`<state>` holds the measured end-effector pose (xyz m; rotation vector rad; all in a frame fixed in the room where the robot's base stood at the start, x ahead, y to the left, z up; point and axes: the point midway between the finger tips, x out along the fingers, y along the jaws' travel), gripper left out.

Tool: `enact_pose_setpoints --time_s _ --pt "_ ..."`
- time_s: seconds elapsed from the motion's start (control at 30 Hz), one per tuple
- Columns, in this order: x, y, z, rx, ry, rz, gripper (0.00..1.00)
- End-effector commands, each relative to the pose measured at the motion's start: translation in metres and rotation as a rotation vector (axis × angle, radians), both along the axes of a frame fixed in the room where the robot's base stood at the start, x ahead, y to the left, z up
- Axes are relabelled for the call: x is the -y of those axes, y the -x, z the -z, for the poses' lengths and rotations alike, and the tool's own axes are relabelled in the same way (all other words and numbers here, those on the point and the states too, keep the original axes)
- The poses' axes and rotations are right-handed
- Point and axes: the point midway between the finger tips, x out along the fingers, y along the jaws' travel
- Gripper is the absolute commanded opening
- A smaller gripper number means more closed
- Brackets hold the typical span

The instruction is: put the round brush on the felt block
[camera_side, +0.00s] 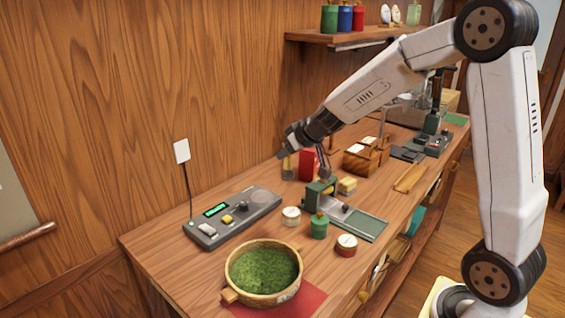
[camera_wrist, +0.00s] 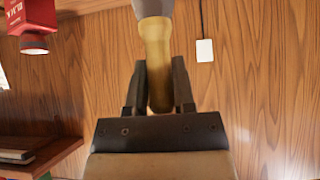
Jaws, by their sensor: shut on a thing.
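My gripper (camera_side: 288,149) is shut on the round brush (camera_side: 287,166) above the rear of the bench, near the wall. In the wrist view, the brush's tan handle (camera_wrist: 157,65) stands between both dark fingers (camera_wrist: 158,85), with a grey collar at the picture's top edge. Its bristles are outside the wrist view. In the side view the brush hangs roughly upright, and I cannot tell whether its lower end touches the bench. A small yellowish block (camera_side: 347,186) sits behind the green press, to the right of my gripper; I cannot tell whether it is the felt block.
A red box (camera_side: 310,163) stands close right of the brush. The green press (camera_side: 321,194), small tins and a wooden caddy (camera_side: 362,158) crowd the middle. A grey scale (camera_side: 233,216) and a bowl of green tea (camera_side: 238,275) are on the left.

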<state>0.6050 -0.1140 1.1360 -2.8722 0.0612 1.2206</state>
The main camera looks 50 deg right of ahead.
Motion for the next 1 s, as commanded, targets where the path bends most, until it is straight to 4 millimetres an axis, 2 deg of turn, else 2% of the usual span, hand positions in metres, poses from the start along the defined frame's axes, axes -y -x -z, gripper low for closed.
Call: enact_pose_setpoints --time_s 0.37,0.8,1.0 --pt "0.065 0.035 0.008 0.01 -0.001 0.009 0.0" --pt "0.151 0.1 0.008 0.02 0.005 -0.025 0.0" --pt "0.183 0.128 0.003 0.021 0.004 -0.038 0.0"
